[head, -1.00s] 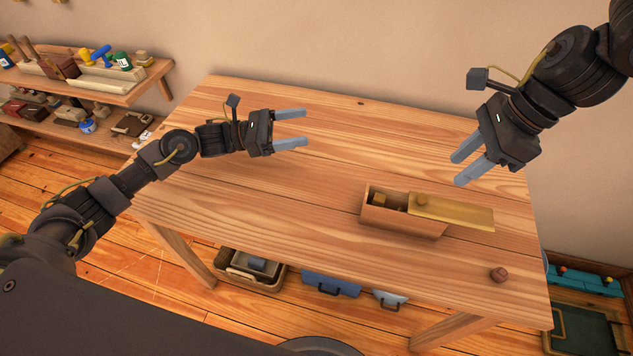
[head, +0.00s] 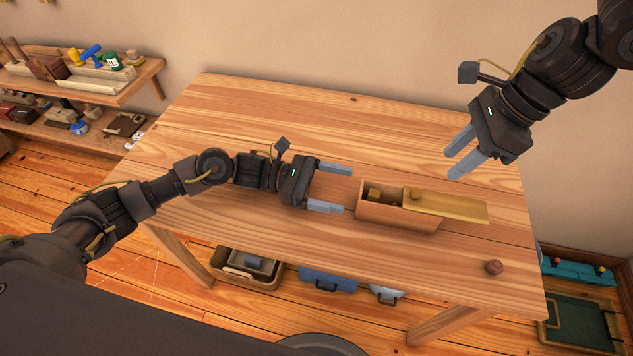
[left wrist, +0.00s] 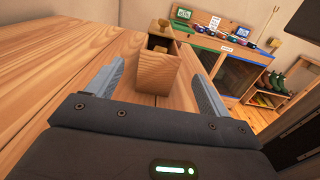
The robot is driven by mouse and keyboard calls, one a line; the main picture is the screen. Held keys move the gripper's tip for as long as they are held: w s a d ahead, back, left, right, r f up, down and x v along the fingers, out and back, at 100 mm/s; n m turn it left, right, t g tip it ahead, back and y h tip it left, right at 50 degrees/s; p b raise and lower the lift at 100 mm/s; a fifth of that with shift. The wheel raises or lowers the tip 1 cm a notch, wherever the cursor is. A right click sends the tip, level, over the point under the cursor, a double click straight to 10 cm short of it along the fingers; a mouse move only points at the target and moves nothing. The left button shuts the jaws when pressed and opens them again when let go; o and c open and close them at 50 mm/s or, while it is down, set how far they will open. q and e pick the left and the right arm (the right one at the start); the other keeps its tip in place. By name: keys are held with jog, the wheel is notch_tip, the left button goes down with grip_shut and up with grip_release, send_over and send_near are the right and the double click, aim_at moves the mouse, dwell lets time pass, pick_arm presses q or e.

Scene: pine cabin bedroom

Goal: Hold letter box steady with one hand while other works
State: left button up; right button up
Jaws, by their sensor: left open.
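The wooden letter box (head: 395,217) stands on the table, its lid (head: 455,206) slid partly off toward the right. A small block shows inside the open left part, and a round knob sits on the lid. My left gripper (head: 335,188) is open just left of the box, its fingers pointing at the box's left end. In the left wrist view the box's end (left wrist: 155,73) lies ahead between the two spread fingers, apart from them. My right gripper (head: 459,155) is raised behind and above the box, its fingers apart with nothing between them.
The table's back and left are clear. Shelves with tools (head: 100,75) stand at the left. Bins (head: 330,280) sit under the table.

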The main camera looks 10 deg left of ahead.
aim_at(361, 193)
pick_arm(q)
jog(key=d, duration=0.5)
jog(key=shift+d, duration=0.4)
